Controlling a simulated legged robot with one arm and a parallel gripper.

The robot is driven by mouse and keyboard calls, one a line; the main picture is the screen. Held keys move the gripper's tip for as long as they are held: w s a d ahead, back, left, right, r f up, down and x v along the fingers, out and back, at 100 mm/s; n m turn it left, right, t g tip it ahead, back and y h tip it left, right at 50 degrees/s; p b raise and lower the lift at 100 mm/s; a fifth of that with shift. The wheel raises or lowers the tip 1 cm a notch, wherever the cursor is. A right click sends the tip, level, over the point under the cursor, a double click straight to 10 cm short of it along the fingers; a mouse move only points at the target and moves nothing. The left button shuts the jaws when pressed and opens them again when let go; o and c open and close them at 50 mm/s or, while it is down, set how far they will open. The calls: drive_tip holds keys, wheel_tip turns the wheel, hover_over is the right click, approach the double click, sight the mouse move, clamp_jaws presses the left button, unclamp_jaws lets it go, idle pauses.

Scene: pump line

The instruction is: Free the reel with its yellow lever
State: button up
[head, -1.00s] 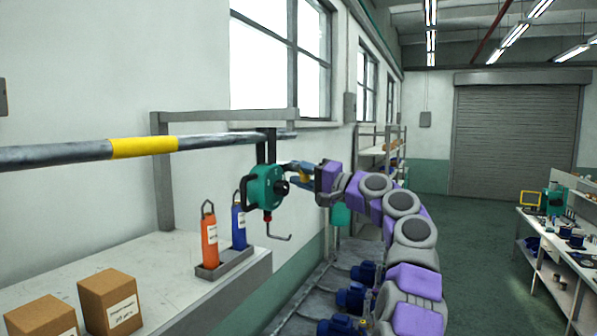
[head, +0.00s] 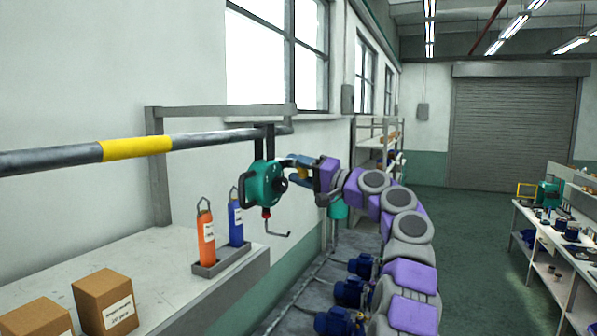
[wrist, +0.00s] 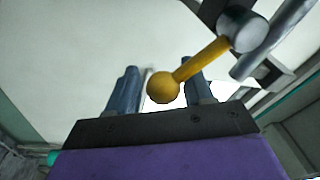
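The teal reel (head: 264,185) hangs under the overhead rail from dark brackets, with a red fitting and a bent hook below it. Its yellow lever (wrist: 205,61) shows in the wrist view as a rod ending in a round yellow knob (wrist: 163,88). My gripper (head: 297,165) is just right of the reel at lever height. In the wrist view its two blue fingers (wrist: 160,88) are apart, one on each side of the knob. The knob looks closer to the right finger; I cannot tell whether they touch. In the head view the lever is mostly hidden by my gripper.
The rail (head: 70,155) has a yellow band (head: 137,148) and runs above a bench (head: 150,262). An orange bottle (head: 205,238) and a blue bottle (head: 236,222) stand in a tray below the reel. Two cardboard boxes (head: 106,302) are at front left. Blue pumps (head: 350,291) line the floor.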

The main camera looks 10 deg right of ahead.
drive_tip(key=shift+o, duration=1.3)
drive_tip(key=shift+s+a+r, duration=0.1)
drive_tip(key=shift+s+r, duration=0.1)
drive_tip(key=shift+s, duration=0.1)
drive_tip(key=shift+d+f, duration=0.1)
drive_tip(key=shift+d, duration=0.1)
drive_tip(key=b+v, duration=0.4)
drive_tip(key=v, duration=1.3)
